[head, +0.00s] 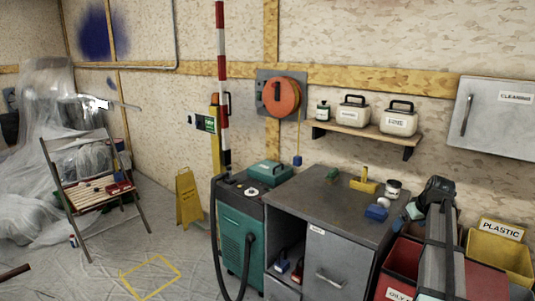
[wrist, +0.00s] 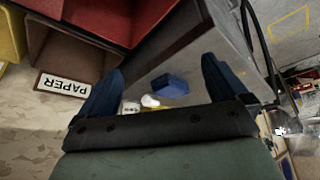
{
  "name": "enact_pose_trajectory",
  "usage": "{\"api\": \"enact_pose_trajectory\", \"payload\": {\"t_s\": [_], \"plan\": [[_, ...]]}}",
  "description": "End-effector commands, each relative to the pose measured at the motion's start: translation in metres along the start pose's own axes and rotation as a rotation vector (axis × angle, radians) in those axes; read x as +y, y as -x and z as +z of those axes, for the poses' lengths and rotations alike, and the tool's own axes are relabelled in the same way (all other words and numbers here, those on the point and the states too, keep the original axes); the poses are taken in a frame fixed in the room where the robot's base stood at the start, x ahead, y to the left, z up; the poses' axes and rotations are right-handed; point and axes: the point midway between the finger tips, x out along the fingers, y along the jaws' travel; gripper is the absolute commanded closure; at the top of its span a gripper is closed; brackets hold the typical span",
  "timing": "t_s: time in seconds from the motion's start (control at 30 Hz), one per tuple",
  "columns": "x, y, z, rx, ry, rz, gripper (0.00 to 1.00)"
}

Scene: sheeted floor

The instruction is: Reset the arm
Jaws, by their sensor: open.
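My gripper (wrist: 163,65) is open in the wrist view, its two dark blue fingers spread wide with nothing held between them. Past the fingers I see a blue block-like thing (wrist: 170,85) and a small white thing (wrist: 150,101), both apart from the fingers. In the head view my arm rises at the lower right, beside the right end of the grey workbench. The fingers cannot be made out clearly there.
The grey workbench (head: 318,190) carries a blue item (head: 377,212), a yellow tool (head: 363,185) and a jar (head: 393,187). Red bins (head: 400,262) and a yellow PLASTIC bin (head: 500,250) stand close to my arm. A shelf (head: 365,138) and cabinet (head: 497,117) hang behind.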

Motion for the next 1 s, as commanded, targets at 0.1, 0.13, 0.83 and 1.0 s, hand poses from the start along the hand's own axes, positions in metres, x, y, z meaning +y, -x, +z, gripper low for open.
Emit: {"api": "enact_pose_trajectory", "payload": {"t_s": [0.1,0.13,0.83,1.0], "plan": [[-0.051,-0.018,-0.024,0.027,0.048,-0.004,0.01],[-0.063,-0.023,-0.029,0.035,0.058,-0.004,0.01],[-0.259,-0.148,-0.010,-0.003,0.139,-0.074,0.01],[-0.281,-0.191,0.039,-0.091,0.108,-0.098,0.01]]}}
